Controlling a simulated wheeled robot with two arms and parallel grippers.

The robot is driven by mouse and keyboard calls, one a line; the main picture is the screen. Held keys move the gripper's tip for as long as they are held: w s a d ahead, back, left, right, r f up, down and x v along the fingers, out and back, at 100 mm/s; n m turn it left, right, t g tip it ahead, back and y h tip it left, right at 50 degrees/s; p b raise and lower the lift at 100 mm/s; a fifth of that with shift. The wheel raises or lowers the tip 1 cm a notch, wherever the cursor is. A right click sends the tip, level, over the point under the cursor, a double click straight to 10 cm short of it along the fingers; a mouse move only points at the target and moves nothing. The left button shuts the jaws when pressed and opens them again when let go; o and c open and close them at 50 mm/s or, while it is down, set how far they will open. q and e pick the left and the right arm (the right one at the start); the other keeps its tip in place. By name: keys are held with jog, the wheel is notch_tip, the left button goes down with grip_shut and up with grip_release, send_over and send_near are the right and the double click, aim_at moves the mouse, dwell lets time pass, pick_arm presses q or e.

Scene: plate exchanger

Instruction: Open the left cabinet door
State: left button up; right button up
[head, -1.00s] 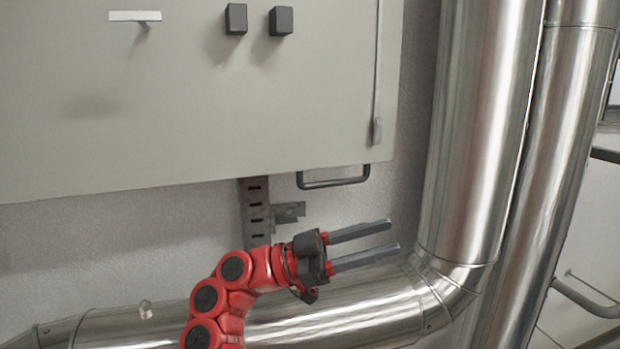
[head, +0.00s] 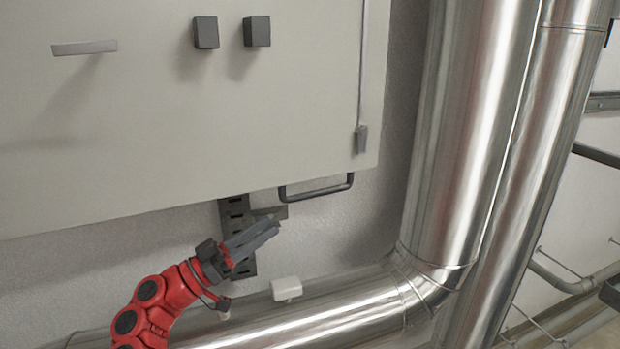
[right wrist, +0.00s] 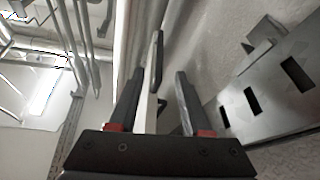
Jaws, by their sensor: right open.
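The pale grey cabinet (head: 200,110) fills the upper left of the head view. Its front carries a flat light handle (head: 84,47) at left and two dark square blocks (head: 206,32) (head: 257,31) beside each other. No seam between doors can be made out. My right gripper (head: 272,229) is below the cabinet's bottom edge, pointing up and right, apart from the front handle. Its jaws are open and empty; in the right wrist view the fingers (right wrist: 158,80) stand apart. My left gripper is not in view.
A dark U-shaped bar (head: 316,190) hangs under the cabinet, close to my right gripper. A slotted metal bracket (head: 235,215) is on the wall behind the gripper. Shiny pipes run along the bottom (head: 340,312) and up the right side (head: 470,130). A white box (head: 287,289) sits by the lower pipe.

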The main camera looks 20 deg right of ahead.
aim_at(315, 196)
jog(key=p+x, duration=0.6)
jog(key=x, duration=0.5)
jog(key=shift+d+r+p, duration=0.15)
jog(key=shift+r+p, duration=0.15)
jog(key=shift+p, duration=0.1)
jog(key=shift+w+d+r+p, duration=0.15)
jog(key=shift+d+p, duration=0.15)
jog(key=shift+d, duration=0.45)
jog(key=shift+c, duration=0.2)
grip_shut()
